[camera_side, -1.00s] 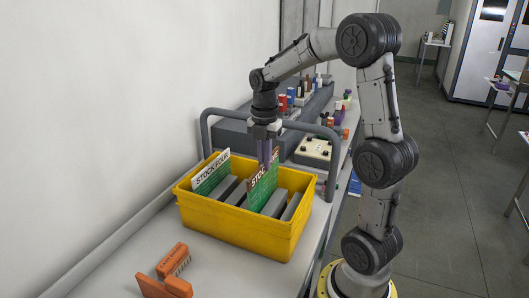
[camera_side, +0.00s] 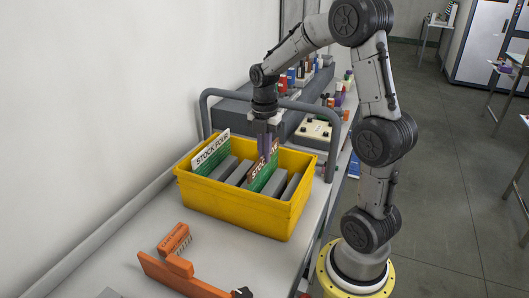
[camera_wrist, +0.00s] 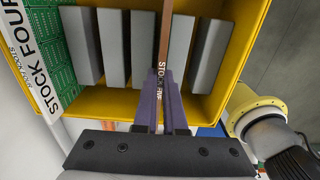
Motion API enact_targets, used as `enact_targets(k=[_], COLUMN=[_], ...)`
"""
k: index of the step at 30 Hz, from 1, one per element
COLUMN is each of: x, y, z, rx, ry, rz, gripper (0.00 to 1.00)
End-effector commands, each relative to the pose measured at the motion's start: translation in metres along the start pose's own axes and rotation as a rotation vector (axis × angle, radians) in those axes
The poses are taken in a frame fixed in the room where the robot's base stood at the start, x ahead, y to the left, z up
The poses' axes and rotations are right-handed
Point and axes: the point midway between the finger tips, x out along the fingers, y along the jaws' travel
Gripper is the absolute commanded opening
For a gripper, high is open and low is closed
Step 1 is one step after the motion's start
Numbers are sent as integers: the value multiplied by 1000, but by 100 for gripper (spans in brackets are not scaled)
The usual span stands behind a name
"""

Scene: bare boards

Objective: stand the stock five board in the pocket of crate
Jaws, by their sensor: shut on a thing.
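My gripper (camera_side: 267,156) is shut on the stock five board (camera_side: 261,179), a green board with a white and brown title strip. The board is upright, its lower part inside the yellow crate (camera_side: 238,212). In the wrist view the board (camera_wrist: 166,32) shows nearly edge-on between two grey dividers (camera_wrist: 178,50), under my gripper's purple fingers (camera_wrist: 161,84). The fingers cover part of its title. Its bottom edge is hidden, so I cannot tell whether it touches the crate floor.
A stock four board (camera_side: 211,154) leans at the crate's left end. A grey tubular rail (camera_side: 203,112) rises behind the crate. A cream control box (camera_side: 313,131) and several small coloured items stand further back.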

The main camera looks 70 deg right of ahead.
Motion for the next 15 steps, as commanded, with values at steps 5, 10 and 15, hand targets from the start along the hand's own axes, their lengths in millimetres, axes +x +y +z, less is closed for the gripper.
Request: enact_targets(k=[5,10,15], x=[0,0,0], y=[0,0,0], z=[0,0,0], rx=[0,0,0], ry=[-1,0,0], rz=[1,1,0], gripper=[22,43,43])
